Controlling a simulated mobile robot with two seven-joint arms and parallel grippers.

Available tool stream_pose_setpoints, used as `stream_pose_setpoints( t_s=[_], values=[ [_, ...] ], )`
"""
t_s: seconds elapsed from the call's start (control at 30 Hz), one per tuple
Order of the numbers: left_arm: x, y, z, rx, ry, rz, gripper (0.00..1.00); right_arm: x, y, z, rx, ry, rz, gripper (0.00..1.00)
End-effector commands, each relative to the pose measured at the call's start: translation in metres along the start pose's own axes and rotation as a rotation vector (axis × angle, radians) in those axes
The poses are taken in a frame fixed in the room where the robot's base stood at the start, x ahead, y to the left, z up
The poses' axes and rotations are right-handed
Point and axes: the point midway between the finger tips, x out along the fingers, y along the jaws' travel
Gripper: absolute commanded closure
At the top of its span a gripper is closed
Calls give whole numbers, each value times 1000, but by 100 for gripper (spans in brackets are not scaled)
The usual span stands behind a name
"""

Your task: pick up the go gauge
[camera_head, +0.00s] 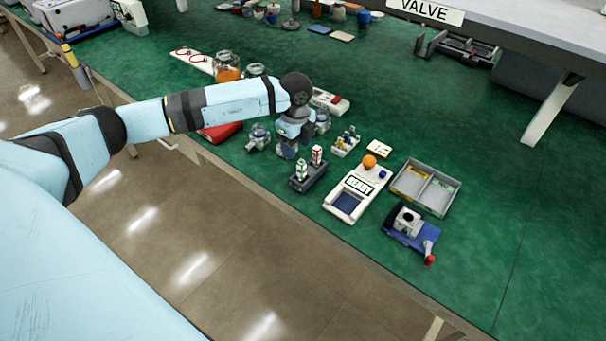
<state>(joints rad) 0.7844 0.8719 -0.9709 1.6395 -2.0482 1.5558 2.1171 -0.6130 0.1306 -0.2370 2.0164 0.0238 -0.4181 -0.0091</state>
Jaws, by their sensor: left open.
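A dark grey stand (310,182) near the front edge of the green bench holds two small upright gauges. One is white and green (301,169) and the other is white and red (316,155). Their labels are too small to read, so I cannot tell by lettering which is the go gauge; green marking suggests the left one. My left gripper (288,151) points down just behind and left of the stand, apart from the gauges as far as I can see. It is open; its fingertips are small and hard to make out. My right gripper is out of view.
A white device with an orange knob (370,161), a grey divided tray (447,204) and a blue fixture with a red-knobbed lever (410,232) stand to the right. Glass jars (228,70) and a red item (220,131) lie left. Bench at far right is clear.

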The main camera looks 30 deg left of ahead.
Motion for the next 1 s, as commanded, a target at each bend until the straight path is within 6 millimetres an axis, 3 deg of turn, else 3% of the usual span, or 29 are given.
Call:
stream_pose_setpoints(
  t_s=[0.13, 0.47, 0.73, 1.0],
  values=[
    [26, 0, -1, 1, 1, 2, 47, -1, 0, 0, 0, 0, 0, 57],
    [48, -1, -5, 3, 4, 1, 47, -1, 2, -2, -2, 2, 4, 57],
    [86, -4, -12, 2, 3, 1, 47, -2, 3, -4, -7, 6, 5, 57],
    [90, -4, -11, 3, 3, -1, 49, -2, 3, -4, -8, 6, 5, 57]
  ],
)
